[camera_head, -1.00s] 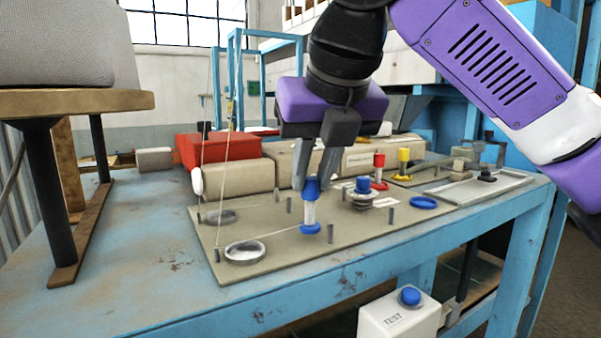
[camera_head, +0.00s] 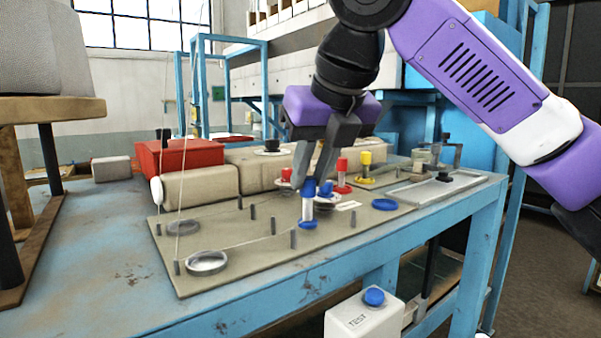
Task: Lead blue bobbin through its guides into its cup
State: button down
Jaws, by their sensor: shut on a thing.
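The blue bobbin (camera_head: 308,211), with a white middle between blue ends, is upright low over the grey-beige board (camera_head: 225,272). My gripper (camera_head: 311,183) is shut on its blue top from above. A pale thread runs left from the bobbin towards the board's front-left corner. Thin grey guide pegs stand on the board, one (camera_head: 293,239) just front-left of the bobbin, others (camera_head: 273,226) farther left. A blue ring, probably the blue cup (camera_head: 385,204), lies to the right. Whether the bobbin touches the board cannot be told.
A blue-topped piece (camera_head: 326,188) stands close behind the bobbin, partly hidden. A red bobbin (camera_head: 342,176) and a yellow bobbin (camera_head: 365,168) stand farther back. Grey rings (camera_head: 206,263) lie at left. A TEST button box (camera_head: 365,314) is in front.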

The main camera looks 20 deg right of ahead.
jog(key=shift+w+d+f, duration=0.2)
jog(key=shift+w+d, duration=0.8)
jog(key=shift+d, duration=2.1)
jog(key=shift+w+d+f, duration=0.15)
jog(key=shift+w+d, duration=0.85)
jog(key=shift+d, duration=2.05)
jog(key=shift+w+d+f, duration=0.2)
jog(key=shift+w+d, duration=0.8)
jog(key=shift+d, duration=2.1)
jog(key=c, duration=1.1)
grip_release()
jog(key=shift+c, duration=0.2)
jog(key=b+v, duration=0.1)
jog(key=v, duration=0.6)
jog(key=shift+s+r+b, duration=0.2)
jog(key=shift+r+b, duration=0.1)
jog(key=shift+b, duration=0.1)
